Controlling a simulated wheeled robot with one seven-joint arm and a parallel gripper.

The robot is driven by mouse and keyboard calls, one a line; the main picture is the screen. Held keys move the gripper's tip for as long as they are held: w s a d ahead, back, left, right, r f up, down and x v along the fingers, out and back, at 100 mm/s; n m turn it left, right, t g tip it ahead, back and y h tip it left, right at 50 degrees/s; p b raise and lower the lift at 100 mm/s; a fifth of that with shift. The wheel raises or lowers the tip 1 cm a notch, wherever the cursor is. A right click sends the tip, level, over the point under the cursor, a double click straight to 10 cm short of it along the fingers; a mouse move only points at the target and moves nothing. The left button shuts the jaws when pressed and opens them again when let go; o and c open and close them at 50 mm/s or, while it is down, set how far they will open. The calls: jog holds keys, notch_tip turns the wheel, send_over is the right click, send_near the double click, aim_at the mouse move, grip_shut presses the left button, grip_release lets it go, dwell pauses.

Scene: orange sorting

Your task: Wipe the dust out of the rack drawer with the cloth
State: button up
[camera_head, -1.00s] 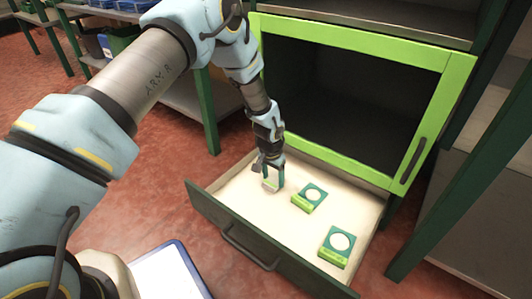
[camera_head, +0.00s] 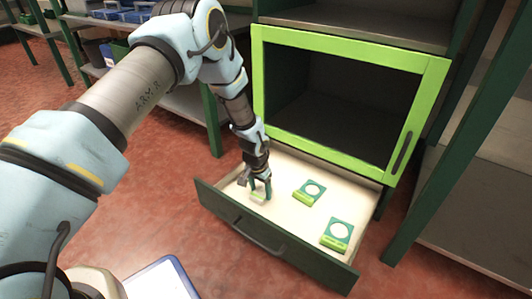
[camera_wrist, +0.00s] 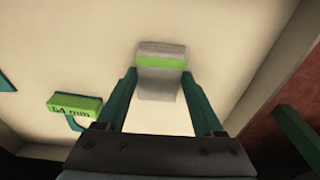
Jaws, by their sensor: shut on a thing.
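The rack drawer (camera_head: 286,185) is pulled open, with a pale cream floor and a dark green front. My gripper (camera_head: 260,190) points down into its left part, close to the front panel. In the wrist view my gripper (camera_wrist: 160,100) is shut on a grey folded cloth (camera_wrist: 160,50) with a lime green band. The cloth is at or very near the drawer floor; I cannot tell if it presses on it. No dust stands out clearly on the visible floor. Part of the floor is hidden behind my gripper.
A lime green frame (camera_head: 350,46) surrounds a dark compartment above the drawer. Shelves stand at both sides.

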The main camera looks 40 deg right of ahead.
jog(key=shift+r+p, duration=2.75)
jog(key=shift+r, duration=1.4)
